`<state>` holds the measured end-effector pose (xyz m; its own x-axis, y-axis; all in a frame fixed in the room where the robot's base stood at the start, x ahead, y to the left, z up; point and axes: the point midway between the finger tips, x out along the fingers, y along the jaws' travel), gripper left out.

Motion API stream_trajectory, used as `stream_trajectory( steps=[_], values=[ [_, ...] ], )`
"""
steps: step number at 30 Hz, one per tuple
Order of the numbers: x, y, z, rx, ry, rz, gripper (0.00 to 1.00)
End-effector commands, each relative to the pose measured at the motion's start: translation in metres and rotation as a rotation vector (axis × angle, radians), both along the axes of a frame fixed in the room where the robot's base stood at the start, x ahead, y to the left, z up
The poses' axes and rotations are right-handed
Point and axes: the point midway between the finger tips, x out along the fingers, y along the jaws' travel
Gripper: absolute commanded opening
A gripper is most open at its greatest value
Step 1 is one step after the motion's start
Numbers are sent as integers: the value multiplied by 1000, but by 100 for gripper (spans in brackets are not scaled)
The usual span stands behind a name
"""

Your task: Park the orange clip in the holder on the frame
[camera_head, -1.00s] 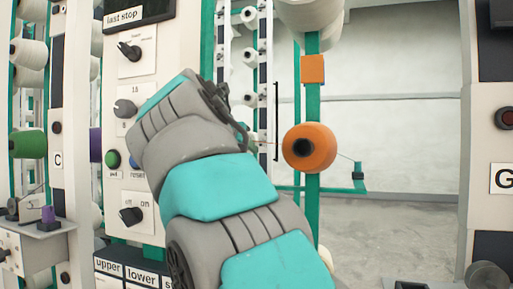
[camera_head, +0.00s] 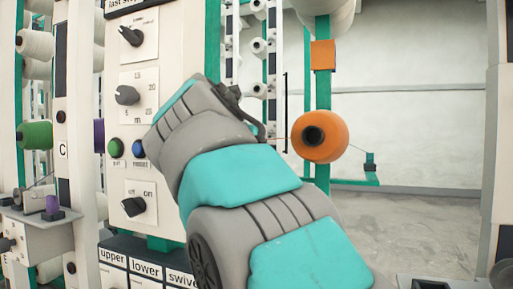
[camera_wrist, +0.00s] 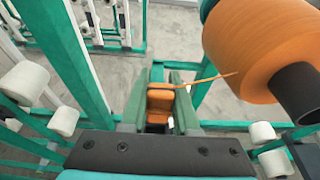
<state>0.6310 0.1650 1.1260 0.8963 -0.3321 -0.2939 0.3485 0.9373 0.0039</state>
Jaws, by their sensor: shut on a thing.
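In the wrist view, my gripper (camera_wrist: 160,112) is shut on the orange clip (camera_wrist: 160,98), which sits between its two green fingers. An orange thread runs from the clip up to the large orange spool (camera_wrist: 262,45) at upper right. In the head view, the spool (camera_head: 325,137) is mounted on a green post, with a thread leading left behind my arm. My gripper and the clip are hidden there by the arm. An orange square block (camera_head: 323,55) is on the post above the spool. I cannot tell which part is the holder.
A control panel (camera_head: 150,110) with knobs and buttons stands left of my arm. A green bracket (camera_head: 370,168) juts out right of the post. White spools (camera_wrist: 24,82) stand at left in the wrist view. The floor (camera_head: 400,225) at right is clear.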

Motion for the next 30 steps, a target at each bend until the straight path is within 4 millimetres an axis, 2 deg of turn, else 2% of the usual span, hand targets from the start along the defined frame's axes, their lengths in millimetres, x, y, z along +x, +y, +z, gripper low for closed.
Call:
stream_trajectory(
  steps=[1,15,30],
  values=[
    [1,1,-6,0,0,1,0],
    [1,1,-22,0,0,1,0],
    [-2,1,-18,-3,-2,1,0]
  ],
)
